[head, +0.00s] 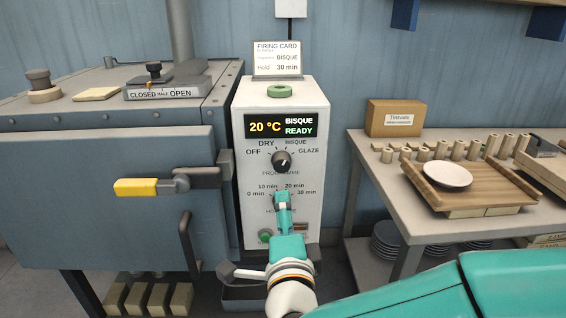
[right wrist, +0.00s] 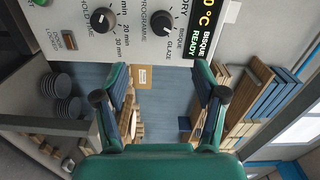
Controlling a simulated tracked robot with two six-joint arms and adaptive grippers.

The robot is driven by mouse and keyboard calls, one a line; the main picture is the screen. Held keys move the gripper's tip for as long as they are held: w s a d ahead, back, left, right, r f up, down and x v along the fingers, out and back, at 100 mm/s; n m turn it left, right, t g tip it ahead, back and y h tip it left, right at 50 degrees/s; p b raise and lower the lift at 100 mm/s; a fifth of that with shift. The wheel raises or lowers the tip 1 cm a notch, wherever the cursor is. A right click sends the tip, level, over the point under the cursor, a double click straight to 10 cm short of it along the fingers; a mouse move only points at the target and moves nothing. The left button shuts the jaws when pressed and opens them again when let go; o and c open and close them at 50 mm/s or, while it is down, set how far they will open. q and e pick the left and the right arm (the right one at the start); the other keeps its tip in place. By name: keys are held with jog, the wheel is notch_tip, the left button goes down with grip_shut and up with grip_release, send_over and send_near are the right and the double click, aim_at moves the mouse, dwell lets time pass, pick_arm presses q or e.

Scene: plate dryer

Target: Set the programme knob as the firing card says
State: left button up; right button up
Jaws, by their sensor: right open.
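The white control box (head: 240,150) has a display (head: 281,126) reading 20 °C, BISQUE, READY. Below it is the black programme knob (head: 282,161), ringed by OFF, DRY, BISQUE and GLAZE; its pale mark seems to point up-right, towards BISQUE. The firing card (head: 277,59) on top reads programme BISQUE, hold 30 min. My right gripper (head: 283,198) is below the programme knob, over the hold dial. In the right wrist view its fingers (right wrist: 160,97) are spread and empty, with the programme knob (right wrist: 163,22) apart from them. My left gripper is not in view.
The hold knob (right wrist: 103,19) is mostly hidden by my gripper in the head view. The grey kiln (head: 80,185) with a yellow-ended handle (head: 135,187) stands left. A table (head: 375,170) right holds a wooden tray (head: 500,197) with a white plate.

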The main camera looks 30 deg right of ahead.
jog(key=p, duration=0.6)
send_near(282, 167)
jog(key=x, duration=0.9)
jog(key=shift+w+d, duration=0.1)
jog(key=shift+w, duration=0.1)
jog(key=shift+f, duration=0.1)
